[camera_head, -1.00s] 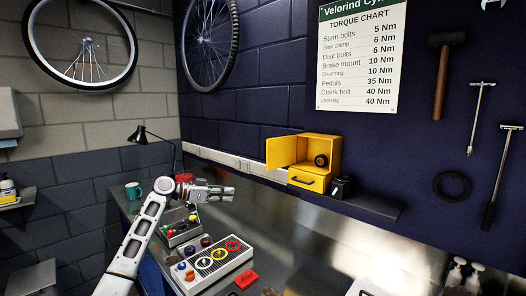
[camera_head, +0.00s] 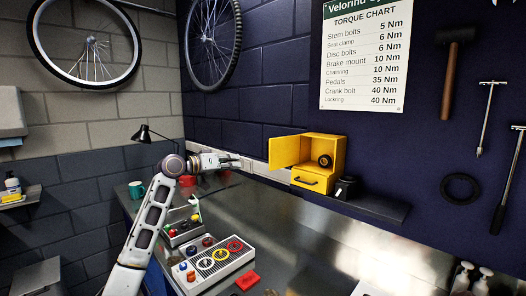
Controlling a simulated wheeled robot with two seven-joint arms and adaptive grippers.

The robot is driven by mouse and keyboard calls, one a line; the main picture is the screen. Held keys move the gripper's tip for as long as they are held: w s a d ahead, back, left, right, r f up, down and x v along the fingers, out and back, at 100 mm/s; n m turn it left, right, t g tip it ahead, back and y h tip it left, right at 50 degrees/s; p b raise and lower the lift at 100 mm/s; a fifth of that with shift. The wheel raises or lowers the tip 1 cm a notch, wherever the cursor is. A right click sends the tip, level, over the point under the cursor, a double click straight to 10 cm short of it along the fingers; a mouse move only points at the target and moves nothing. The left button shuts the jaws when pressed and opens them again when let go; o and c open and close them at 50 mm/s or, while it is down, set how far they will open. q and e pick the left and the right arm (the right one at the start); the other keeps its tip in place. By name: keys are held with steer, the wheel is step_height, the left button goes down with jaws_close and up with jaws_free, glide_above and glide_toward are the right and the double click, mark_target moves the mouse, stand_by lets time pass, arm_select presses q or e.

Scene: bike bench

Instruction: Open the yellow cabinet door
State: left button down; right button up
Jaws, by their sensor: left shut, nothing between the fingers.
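The yellow cabinet (camera_head: 326,150) sits on a shelf against the dark blue wall. Its door (camera_head: 283,151) stands swung open to the left, and a dark round thing (camera_head: 324,161) shows inside. A drawer with a dark handle (camera_head: 307,182) is below the opening. My left gripper (camera_head: 236,160) is shut and empty, left of the open door and apart from it, with its fingers pointing right. My right gripper is out of view.
The metal bench (camera_head: 300,243) below holds a grey box with coloured knobs (camera_head: 217,263), a red block (camera_head: 248,281) and a teal mug (camera_head: 135,190). A black lamp (camera_head: 143,134) stands behind my left arm. A small dark container (camera_head: 344,187) is right of the cabinet.

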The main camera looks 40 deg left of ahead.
arm_select(q)
steer(key=r+n, duration=0.1)
steer(key=n, duration=0.3)
steer(key=r+n+t+y, duration=0.1)
steer(key=n, duration=0.3)
steer(key=w+r+n, duration=0.1)
steer(key=n, duration=0.4)
steer(key=shift+a+r+y, duration=0.15)
steer(key=shift+r+y, duration=0.2)
steer(key=shift+y, duration=0.05)
